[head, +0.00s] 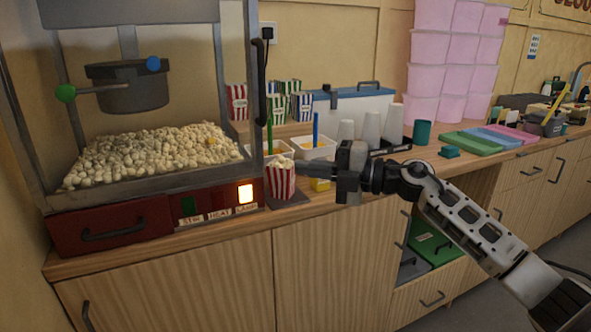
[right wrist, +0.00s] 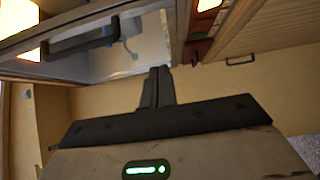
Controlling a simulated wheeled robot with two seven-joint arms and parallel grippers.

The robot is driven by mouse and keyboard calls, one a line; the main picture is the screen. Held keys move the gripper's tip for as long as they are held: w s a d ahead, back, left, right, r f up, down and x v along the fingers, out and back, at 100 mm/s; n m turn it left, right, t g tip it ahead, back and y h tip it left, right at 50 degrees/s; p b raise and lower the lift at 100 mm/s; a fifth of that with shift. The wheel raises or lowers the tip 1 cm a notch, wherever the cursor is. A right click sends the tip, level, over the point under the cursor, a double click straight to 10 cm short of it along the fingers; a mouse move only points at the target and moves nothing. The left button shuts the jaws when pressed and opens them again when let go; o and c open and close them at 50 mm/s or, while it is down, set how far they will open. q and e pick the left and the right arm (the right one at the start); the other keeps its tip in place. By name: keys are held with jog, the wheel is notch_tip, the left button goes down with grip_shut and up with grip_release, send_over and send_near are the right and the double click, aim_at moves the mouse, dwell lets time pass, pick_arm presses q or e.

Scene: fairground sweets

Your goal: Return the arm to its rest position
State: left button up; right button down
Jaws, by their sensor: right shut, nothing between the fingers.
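My right gripper (head: 303,167) reaches in from the right in the head view. Its fingers point left and lie together with nothing between them; they also show shut in the right wrist view (right wrist: 160,75). Just left of the fingertips stands a red-and-white striped cup (head: 281,182) full of popcorn, upright on a dark mat (head: 289,201). I cannot tell whether the fingertips touch the cup. My left gripper is not in view.
The popcorn machine (head: 150,212) with heaped popcorn stands at the left. Behind my gripper are white tubs (head: 317,152), white cups (head: 371,127) and striped bags (head: 303,108). Pink tubs (head: 445,50) are stacked at the back. A yellow block (head: 320,185) lies near the counter's front edge. A drawer below (head: 431,296) is open.

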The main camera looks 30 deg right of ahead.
jog(key=s+a+f+m+t+h, duration=0.2)
jog(key=s+a+f+m+t, duration=0.15)
jog(key=f+m, duration=0.45)
jog(key=s+a+f+m+t+h, duration=0.2)
jog(key=s+a+f+m+h, duration=0.25)
jog(key=f, duration=0.45)
jog(key=s+a+f+m+g+h, duration=0.1)
jog(key=s+a+f+m+g, duration=0.2)
jog(key=s+f+m, duration=0.3)
jog(key=s+a+f+m+g+h, duration=0.2)
jog(key=s+f+m, duration=0.4)
jog(key=s+f, duration=0.6)
jog(key=shift+s+a+g, duration=0.25)
jog(key=shift+a+g, duration=0.2)
jog(key=shift+g, duration=0.7)
